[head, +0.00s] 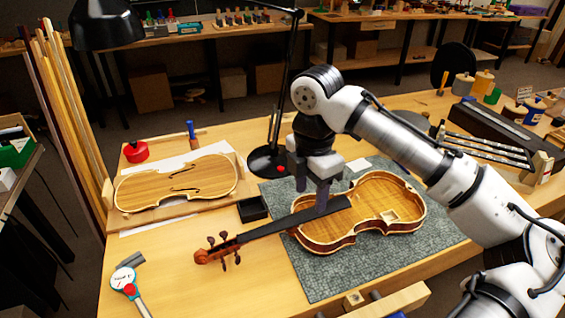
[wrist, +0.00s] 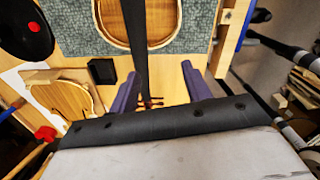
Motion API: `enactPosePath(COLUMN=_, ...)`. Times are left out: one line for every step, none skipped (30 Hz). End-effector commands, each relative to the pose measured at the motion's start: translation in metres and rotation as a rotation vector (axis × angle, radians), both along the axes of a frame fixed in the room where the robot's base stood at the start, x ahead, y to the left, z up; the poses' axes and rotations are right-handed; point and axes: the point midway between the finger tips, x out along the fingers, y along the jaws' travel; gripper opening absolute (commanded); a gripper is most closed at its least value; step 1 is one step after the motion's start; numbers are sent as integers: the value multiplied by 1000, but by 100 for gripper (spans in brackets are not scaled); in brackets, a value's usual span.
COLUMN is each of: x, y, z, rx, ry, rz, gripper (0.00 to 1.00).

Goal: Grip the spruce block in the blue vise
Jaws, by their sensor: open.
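A small pale wood block (head: 353,300), which may be the spruce block, sits at the bench's front edge in the head view. Beside it are blue-grey parts (head: 375,295) and a wooden jaw (head: 402,300), which look like the vise, cut off by the frame. I cannot tell whether the block is between the jaws. In the wrist view a wooden bar (wrist: 230,45) with blue parts (wrist: 247,36) shows at right. My gripper (head: 322,208) points down above the violin's neck end. Its fingers (wrist: 158,72) are apart with nothing held.
An open violin body (head: 345,230) with dark fingerboard (head: 285,222) and scroll lies on a grey-green mat (head: 312,285). A violin plate (head: 175,185), black tray (head: 253,208), lamp base (head: 268,162) and dial gauge (head: 124,280) surround it.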

Motion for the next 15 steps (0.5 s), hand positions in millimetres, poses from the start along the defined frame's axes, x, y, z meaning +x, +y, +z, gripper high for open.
enactPosePath(x=6, y=9, z=6, rx=1, ry=0, rz=15, gripper=48)
enactPosePath(x=8, y=13, z=9, rx=3, ry=0, rz=21, gripper=48)
enactPosePath(x=12, y=19, z=13, rx=4, ry=-1, rz=30, gripper=48)
enactPosePath(x=14, y=23, z=16, rx=6, ry=-1, rz=36, gripper=48)
enactPosePath(x=16, y=27, z=19, rx=6, ry=-2, rz=42, gripper=48)
enactPosePath(x=19, y=32, z=22, rx=7, ry=-2, rz=50, gripper=48)
enactPosePath(x=20, y=35, z=24, rx=8, ry=-1, rz=54, gripper=48)
enactPosePath(x=22, y=38, z=26, rx=8, ry=-1, rz=59, gripper=48)
enactPosePath(x=24, y=42, z=29, rx=9, ry=0, rz=65, gripper=48)
enactPosePath(x=25, y=45, z=30, rx=10, ry=0, rz=68, gripper=48)
enactPosePath(x=26, y=47, z=32, rx=11, ry=0, rz=71, gripper=48)
enactPosePath(x=27, y=49, z=33, rx=12, ry=0, rz=75, gripper=48)
enactPosePath(x=27, y=51, z=34, rx=12, ry=0, rz=77, gripper=48)
enactPosePath(x=28, y=52, z=35, rx=13, ry=1, rz=79, gripper=48)
enactPosePath(x=28, y=53, z=36, rx=14, ry=0, rz=81, gripper=48)
